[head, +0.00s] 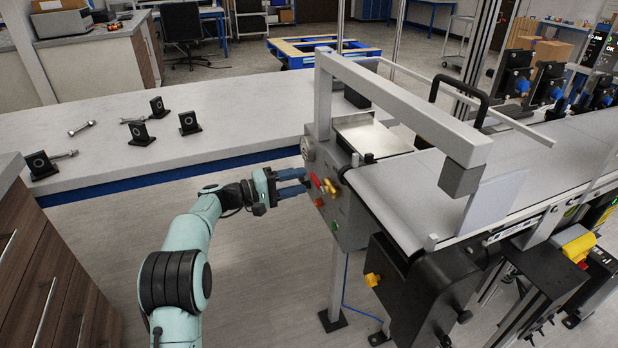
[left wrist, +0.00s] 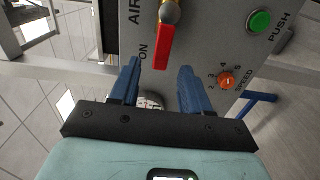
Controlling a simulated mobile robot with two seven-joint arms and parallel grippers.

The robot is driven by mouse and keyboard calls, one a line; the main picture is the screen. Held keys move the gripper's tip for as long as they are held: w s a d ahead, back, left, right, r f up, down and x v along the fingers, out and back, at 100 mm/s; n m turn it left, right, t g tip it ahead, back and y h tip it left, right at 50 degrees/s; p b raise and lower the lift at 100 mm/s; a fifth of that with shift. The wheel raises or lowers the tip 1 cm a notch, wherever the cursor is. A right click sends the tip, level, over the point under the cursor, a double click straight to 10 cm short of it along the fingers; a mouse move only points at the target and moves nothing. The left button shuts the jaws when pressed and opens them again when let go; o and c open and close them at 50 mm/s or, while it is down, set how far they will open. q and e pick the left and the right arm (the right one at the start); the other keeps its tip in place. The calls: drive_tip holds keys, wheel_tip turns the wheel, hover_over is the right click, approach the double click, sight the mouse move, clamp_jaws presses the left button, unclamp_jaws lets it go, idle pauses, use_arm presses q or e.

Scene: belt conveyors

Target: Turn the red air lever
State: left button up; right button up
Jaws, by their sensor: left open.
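The red air lever (left wrist: 163,46) hangs from a brass-coloured valve on the grey control panel (left wrist: 205,60), by the letters AIR and ON in the left wrist view. In the head view the red lever (head: 316,181) is small, at the panel's left part. My left gripper (head: 304,182) reaches the panel from the left, its blue fingers close to the lever. In the left wrist view its open fingers (left wrist: 158,72) stand apart, one to each side of the lever's lower end. Contact with the lever cannot be told. My right gripper is not in view.
A green PUSH button (left wrist: 260,21) and an orange SPEED knob (left wrist: 227,80) sit on the panel near the lever. The conveyor belt (head: 430,190) runs behind the panel. A white table (head: 240,125) with several black brackets stands to the left. Open floor lies below my arm.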

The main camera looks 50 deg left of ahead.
use_arm(q)
drive_tip(key=p+v, duration=0.1)
drive_tip(key=v, duration=0.7)
drive_tip(key=shift+s, duration=0.3)
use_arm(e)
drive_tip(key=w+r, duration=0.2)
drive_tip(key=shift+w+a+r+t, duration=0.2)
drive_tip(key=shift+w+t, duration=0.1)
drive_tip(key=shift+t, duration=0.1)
